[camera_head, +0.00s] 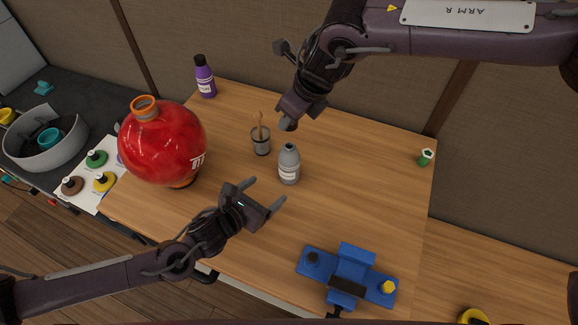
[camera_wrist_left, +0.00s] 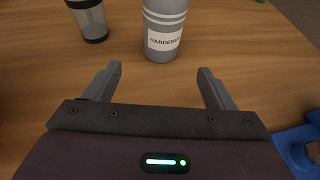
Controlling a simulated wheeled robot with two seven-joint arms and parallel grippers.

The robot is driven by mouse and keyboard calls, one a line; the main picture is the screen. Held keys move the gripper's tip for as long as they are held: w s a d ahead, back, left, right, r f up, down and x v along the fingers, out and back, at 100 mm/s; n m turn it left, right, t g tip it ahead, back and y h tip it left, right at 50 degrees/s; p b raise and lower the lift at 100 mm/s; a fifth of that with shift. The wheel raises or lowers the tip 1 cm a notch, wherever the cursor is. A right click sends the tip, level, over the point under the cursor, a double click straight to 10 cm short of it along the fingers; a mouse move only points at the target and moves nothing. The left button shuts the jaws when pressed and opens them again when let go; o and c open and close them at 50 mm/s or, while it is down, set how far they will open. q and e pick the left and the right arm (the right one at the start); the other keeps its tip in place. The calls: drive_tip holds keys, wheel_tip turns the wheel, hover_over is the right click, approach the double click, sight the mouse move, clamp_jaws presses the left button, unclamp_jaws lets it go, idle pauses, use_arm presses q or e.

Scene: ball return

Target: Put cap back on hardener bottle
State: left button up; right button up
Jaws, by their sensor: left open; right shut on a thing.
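The grey hardener bottle (camera_head: 289,168) stands upright in the middle of the wooden table. In the left wrist view its white HARDENER label (camera_wrist_left: 164,40) faces me, and its top is out of frame. My left gripper (camera_head: 266,193) is open, with its fingers towards the bottle. The bottle is just beyond the fingertips in the left wrist view (camera_wrist_left: 160,68), not between them. My right gripper (camera_head: 288,122) is above and behind the bottle, pointing down. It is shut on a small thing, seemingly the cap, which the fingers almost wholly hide.
A cup with a wooden stick (camera_head: 261,142) stands left of the bottle. A large red round vessel (camera_head: 160,145) and a purple bottle (camera_head: 205,78) are farther left. A blue fixture (camera_head: 345,275) is at the front right. A small green item (camera_head: 426,157) lies near the right edge.

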sight(283, 178)
use_arm(q)
drive_tip(key=x, duration=1)
drive_tip(key=shift+d, duration=0.15)
drive_tip(key=c, duration=1.5)
drive_tip(key=shift+f, duration=0.1)
use_arm(e)
drive_tip(key=shift+f, duration=2.4)
